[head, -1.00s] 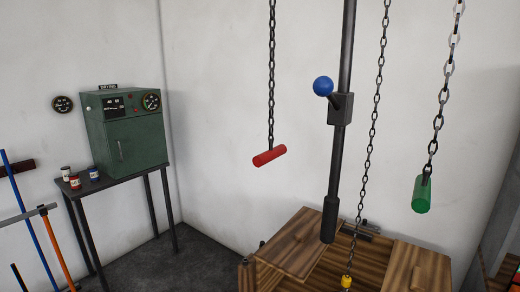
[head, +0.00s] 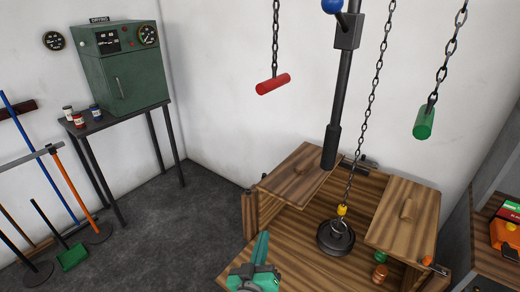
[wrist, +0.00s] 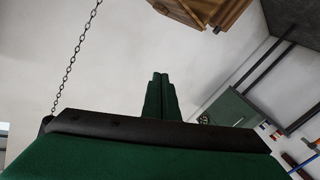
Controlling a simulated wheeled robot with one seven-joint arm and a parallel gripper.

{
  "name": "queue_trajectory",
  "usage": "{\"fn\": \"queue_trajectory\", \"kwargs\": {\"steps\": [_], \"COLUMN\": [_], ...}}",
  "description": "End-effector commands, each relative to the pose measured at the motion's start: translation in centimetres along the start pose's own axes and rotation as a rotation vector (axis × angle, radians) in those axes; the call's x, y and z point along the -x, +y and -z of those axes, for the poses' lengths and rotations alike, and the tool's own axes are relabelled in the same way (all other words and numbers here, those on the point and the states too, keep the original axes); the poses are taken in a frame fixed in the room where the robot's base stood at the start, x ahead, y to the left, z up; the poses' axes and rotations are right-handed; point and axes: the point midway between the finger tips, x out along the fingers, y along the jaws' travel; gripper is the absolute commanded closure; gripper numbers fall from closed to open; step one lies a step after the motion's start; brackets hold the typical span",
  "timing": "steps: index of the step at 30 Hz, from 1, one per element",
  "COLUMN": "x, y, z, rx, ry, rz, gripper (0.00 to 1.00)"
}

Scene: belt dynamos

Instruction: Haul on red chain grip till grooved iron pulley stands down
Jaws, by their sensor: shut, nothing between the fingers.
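The red chain grip (head: 273,84) is a short red bar hanging tilted from a dark chain (head: 276,35) in the upper middle of the head view. The grooved iron pulley (head: 336,237), a dark round piece, is low inside the wooden bench with a yellow-collared chain (head: 358,150) at its top. I cannot tell whether it rests on the bottom. My green gripper (head: 262,249) is at the bottom centre, well below the red grip and left of the pulley. In the wrist view my gripper's fingers (wrist: 160,95) are together and empty.
A green grip (head: 424,122) hangs on another chain at the right. A dark post with a blue ball (head: 332,5) stands behind the bench (head: 405,215). A green cabinet (head: 122,75) stands on a table at the left, with brooms nearby. Dark floor (head: 170,240) is clear between.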

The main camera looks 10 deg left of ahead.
Motion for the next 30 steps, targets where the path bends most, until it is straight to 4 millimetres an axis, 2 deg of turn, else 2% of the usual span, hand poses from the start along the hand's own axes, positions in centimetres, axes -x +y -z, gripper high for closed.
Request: {"fn": "queue_trajectory", "kwargs": {"steps": [1, 6, 15, 23, 30], "x": [-1.0, -3.3, -6.1, -7.1, -6.8], "y": [0.4, 1.4, 3.2, 5.8, 8.2], "z": [1.5, 5.8, 14.0, 21.0, 27.5], "rx": [-0.002, -0.005, -0.04, -0.102, -0.183], "ry": [0.007, 0.009, 0.007, -0.01, -0.034], "rz": [-0.017, -0.069, -0.156, -0.235, -0.292], "gripper": [1.0, 1.0, 1.0, 1.0, 1.0]}}
